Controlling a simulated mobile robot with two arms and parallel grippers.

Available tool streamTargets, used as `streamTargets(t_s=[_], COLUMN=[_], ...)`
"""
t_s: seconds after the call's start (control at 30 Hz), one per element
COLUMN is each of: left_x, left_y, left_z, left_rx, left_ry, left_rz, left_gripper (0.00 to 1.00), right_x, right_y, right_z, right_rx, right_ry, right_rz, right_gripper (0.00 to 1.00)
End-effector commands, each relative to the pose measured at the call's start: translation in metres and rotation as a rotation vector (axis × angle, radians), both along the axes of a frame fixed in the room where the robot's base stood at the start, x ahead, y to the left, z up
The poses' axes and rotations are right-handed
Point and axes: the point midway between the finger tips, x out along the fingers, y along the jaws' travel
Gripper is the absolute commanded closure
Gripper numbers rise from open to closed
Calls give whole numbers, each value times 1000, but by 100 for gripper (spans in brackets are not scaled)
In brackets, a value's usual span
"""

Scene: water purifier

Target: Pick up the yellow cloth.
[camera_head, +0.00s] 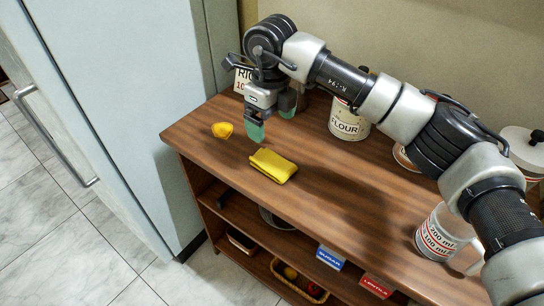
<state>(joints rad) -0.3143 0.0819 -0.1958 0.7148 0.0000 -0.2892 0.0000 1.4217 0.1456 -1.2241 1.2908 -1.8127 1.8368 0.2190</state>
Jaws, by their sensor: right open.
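The yellow cloth (273,165) lies folded on the wooden counter, near its front edge. My right gripper (270,122) hangs above the counter, behind and slightly above the cloth in the picture. Its two green-tipped fingers point down and are spread apart, with nothing between them. The gripper appears apart from the cloth. My left gripper is not in view.
A flour canister (348,119) stands at the back, and a measuring jug (441,232) stands at the right. Shelves below hold boxes and a basket (299,283). A fridge (118,110) stands at the left.

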Motion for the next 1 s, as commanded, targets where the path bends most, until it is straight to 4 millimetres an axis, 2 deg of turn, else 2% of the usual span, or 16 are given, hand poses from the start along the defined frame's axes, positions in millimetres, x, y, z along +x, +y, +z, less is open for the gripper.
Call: streamTargets(t_s=[0.2, 0.47, 0.7, 0.8, 1.0], left_x=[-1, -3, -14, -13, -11], left_y=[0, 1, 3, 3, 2], left_z=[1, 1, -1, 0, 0], left_rx=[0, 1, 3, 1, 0], left_ry=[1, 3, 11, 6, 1], left_rz=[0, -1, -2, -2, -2], left_gripper=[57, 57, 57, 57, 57], right_x=[-1, -3, -6, -5, -5], right_y=[0, 3, 9, 9, 9], right_z=[-35, -56, -91, -98, -100], right_rx=[-3, -1, 2, 1, 1], right_ry=[4, 5, 5, 3, 2], right_rz=[0, 2, 1, 1, 2], right_gripper=[11, 11, 11, 11, 11])
